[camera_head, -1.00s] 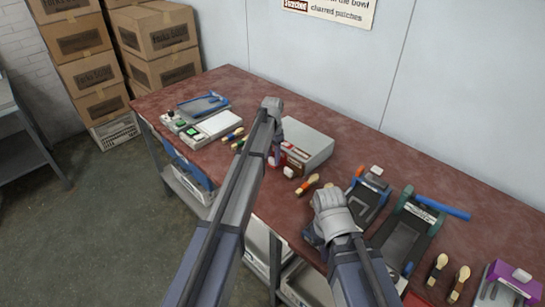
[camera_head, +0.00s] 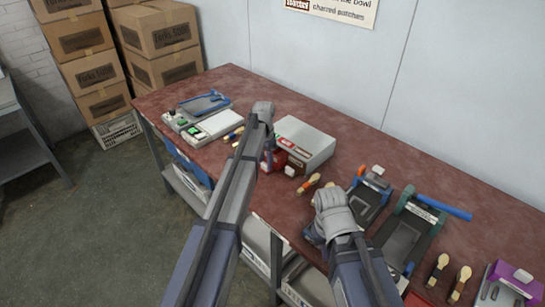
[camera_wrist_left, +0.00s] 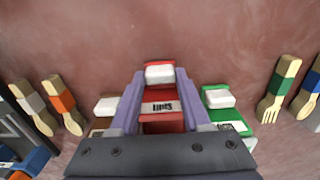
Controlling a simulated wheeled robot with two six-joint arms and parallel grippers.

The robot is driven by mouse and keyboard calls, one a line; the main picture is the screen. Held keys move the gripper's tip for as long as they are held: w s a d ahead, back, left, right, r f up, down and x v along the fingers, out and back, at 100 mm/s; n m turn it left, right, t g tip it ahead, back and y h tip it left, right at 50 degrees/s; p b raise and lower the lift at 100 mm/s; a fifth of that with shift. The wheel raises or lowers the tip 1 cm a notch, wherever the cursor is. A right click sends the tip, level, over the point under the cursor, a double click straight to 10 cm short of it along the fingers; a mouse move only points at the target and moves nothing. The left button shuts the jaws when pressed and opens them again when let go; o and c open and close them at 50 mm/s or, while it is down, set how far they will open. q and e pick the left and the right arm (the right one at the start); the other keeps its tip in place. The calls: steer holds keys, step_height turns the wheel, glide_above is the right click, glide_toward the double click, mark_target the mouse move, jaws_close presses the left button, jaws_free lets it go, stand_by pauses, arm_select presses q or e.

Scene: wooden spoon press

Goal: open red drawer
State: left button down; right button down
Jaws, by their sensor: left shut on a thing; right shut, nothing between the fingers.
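A grey drawer unit (camera_head: 308,138) stands on the red-brown table. In the left wrist view, the red drawer (camera_wrist_left: 160,122) with its label sits between a brown drawer (camera_wrist_left: 99,124) and a green drawer (camera_wrist_left: 222,115). The red drawer sticks out farther than both, so it is partly open. My left gripper (camera_wrist_left: 160,76) is shut on the white handle (camera_wrist_left: 160,70) of the red drawer. It also shows at the unit's front in the head view (camera_head: 268,160). My right gripper (camera_head: 316,236) is low over the table, shut and empty; its fingers are mostly hidden by its wrist.
Wooden forks and spoons with coloured bands lie on both sides of the drawers, such as an orange-banded spoon (camera_wrist_left: 64,104). A dark press (camera_head: 405,235) stands at the right, beside my right arm. Devices with a white top (camera_head: 212,124) stand to the left.

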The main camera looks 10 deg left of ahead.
arm_select(q)
steer(key=s+a, duration=0.2)
steer(key=s, duration=0.1)
steer(key=s+a, duration=0.2)
steer(key=s, duration=0.1)
steer(key=s+a, duration=0.2)
steer(key=s, duration=0.1)
steer(key=shift+s+a, duration=0.1)
steer(key=shift+s, duration=0.05)
steer(key=shift+c, duration=1.8)
jaws_free()
arm_select(e)
steer(key=shift+r, duration=0.1)
arm_select(q)
step_height(320, 180, up, 8)
steer(key=p, duration=0.7)
steer(key=shift+p, duration=0.4)
arm_select(e)
step_height(320, 180, up, 8)
steer(key=shift+f, duration=0.2)
arm_select(q)
steer(key=shift+f, duration=0.1)
